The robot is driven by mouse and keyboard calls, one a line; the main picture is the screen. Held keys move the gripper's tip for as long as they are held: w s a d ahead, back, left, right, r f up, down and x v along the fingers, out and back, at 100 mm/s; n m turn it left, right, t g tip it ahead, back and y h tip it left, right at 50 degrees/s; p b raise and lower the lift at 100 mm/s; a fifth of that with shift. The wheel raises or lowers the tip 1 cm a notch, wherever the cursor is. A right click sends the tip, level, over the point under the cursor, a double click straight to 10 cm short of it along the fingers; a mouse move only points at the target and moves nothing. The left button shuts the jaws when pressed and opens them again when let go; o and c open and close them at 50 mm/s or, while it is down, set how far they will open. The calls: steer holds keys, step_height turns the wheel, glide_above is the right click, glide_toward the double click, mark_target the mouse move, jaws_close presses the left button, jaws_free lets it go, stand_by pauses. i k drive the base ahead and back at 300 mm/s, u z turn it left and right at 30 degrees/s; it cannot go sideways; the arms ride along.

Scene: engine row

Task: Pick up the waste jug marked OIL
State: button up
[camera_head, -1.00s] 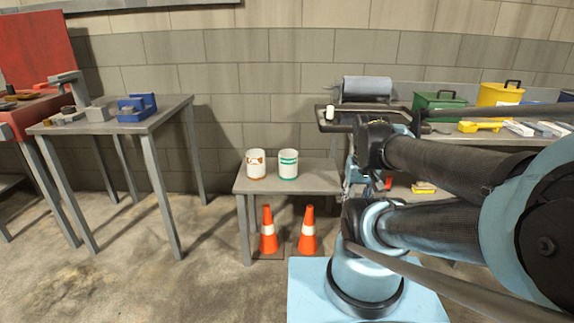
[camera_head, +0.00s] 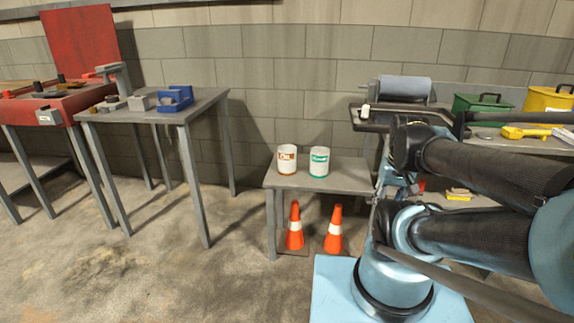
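Two white jugs stand upright side by side on a low grey table (camera_head: 345,178). The left jug (camera_head: 287,160) has an orange-brown band and short lettering that seems to read OIL, though it is not sharp. The right jug (camera_head: 319,162) has green bands and longer green lettering that I cannot read. No handle shows on either jug. My arm fills the right side of the view, to the right of the jugs. My gripper's fingers do not show.
Two orange cones (camera_head: 335,230) stand under the low table. A taller grey table (camera_head: 190,112) on the left holds a blue bin (camera_head: 176,98) and small parts. A green box (camera_head: 482,108) and a yellow box (camera_head: 547,100) stand at right. The floor at front left is clear.

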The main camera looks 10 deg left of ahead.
mark_target(286, 154)
steer(key=z, duration=1.05)
steer(key=k, duration=1.3)
steer(key=u, duration=0.65)
steer(key=i, duration=1.35)
steer(key=z, duration=0.05)
